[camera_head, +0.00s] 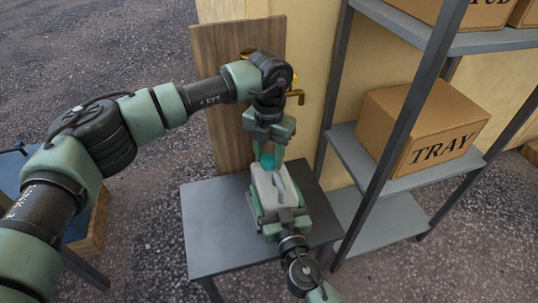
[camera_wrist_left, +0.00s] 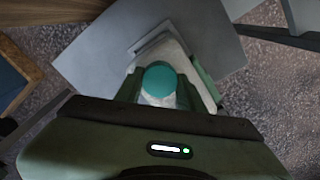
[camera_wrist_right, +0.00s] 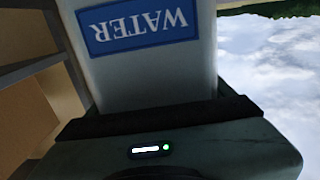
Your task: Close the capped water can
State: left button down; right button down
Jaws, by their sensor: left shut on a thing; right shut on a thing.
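The white water can (camera_head: 268,189) stands on the small grey table. Its blue WATER label (camera_wrist_right: 138,25) shows upside down in the right wrist view. My right gripper (camera_head: 276,212) is shut on the can's body from the near side. The teal cap (camera_head: 267,160) is at the can's far end, and it also shows in the left wrist view (camera_wrist_left: 158,77). My left gripper (camera_head: 268,153) points down from above and is shut on the cap. The cap is over the can's neck; I cannot tell whether it is fully seated, as the fingers hide the joint.
The grey table (camera_head: 215,230) has bare room left of the can. A wooden board (camera_head: 228,140) with a brass tap (camera_head: 296,95) stands behind it. A metal shelf (camera_head: 385,160) with a TRAY box (camera_head: 425,120) stands close on the right.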

pick_arm(q)
jog(key=c, duration=0.8)
grip_release()
pick_arm(e)
jog(key=shift+f, duration=0.1)
pick_arm(q)
jog(key=shift+r, duration=0.1)
notch_tip(320, 180, up, 12)
pick_arm(e)
grip_release()
jog(key=shift+s, duration=0.1)
